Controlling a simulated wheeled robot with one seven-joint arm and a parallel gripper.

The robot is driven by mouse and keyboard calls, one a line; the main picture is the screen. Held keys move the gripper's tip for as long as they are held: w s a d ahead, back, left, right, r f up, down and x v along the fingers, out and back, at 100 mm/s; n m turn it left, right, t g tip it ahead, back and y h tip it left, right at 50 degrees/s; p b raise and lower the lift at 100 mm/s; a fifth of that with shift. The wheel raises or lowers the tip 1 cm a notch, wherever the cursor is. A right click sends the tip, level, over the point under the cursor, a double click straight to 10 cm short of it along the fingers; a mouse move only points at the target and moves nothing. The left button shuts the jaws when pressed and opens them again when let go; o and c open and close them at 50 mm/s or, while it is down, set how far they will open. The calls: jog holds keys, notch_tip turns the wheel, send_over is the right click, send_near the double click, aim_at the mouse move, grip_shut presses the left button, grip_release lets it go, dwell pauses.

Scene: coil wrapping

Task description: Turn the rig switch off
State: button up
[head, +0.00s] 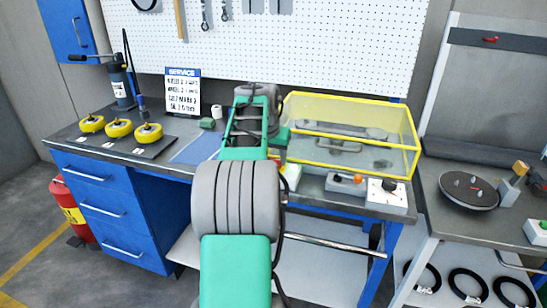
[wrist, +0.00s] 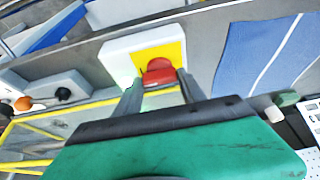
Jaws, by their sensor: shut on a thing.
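The rig switch is a red knob (wrist: 159,72) on a yellow plate (wrist: 172,54) fixed to a white box (wrist: 120,54), seen in the wrist view. My gripper (wrist: 160,84) has one finger on each side of the red knob and is shut on it. The knob's lower part is hidden between the fingers. In the head view, my arm hides the gripper and most of the switch; part of the white box (head: 292,174) shows just right of the arm at the bench's front edge.
A yellow-framed clear case (head: 350,130) stands behind the switch. Three yellow rollers (head: 119,128) and a service sign (head: 183,92) stand left.

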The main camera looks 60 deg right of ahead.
jog(key=c, duration=0.4)
jog(key=shift+c, duration=0.2)
jog(key=shift+n, duration=0.4)
jog(key=n+t, duration=0.1)
jog(key=n, duration=0.1)
jog(key=shift+s+r+n+y+p, duration=0.1)
jog(key=shift+s+n+y+p, duration=0.05)
jog(key=shift+n+y+p, duration=0.2)
jog(key=n+p, duration=0.2)
jog(key=n+t+y+p, duration=0.1)
jog(key=n+p, duration=0.1)
jog(key=shift+d+r+n+t, duration=0.15)
jog(key=shift+n+t, duration=0.15)
jog(key=shift+n, duration=0.05)
jog(key=n+y+p, duration=0.1)
jog(key=n+p, duration=0.2)
jog(key=p, duration=0.1)
jog(key=n+t+y+p, duration=0.1)
jog(key=n+p, duration=0.2)
jog(key=p, duration=0.1)
jog(key=shift+d+r, duration=0.1)
jog(key=shift+d, duration=0.1)
jog(key=n+y+p, duration=0.1)
jog(key=n+p, duration=0.1)
jog(key=shift+p, duration=0.35)
jog(key=shift+d+f+n+y+p, duration=0.1)
jog(key=shift+f+n+y+p, duration=0.15)
jog(key=shift+n+p, duration=0.65)
jog(key=shift+f, duration=0.1)
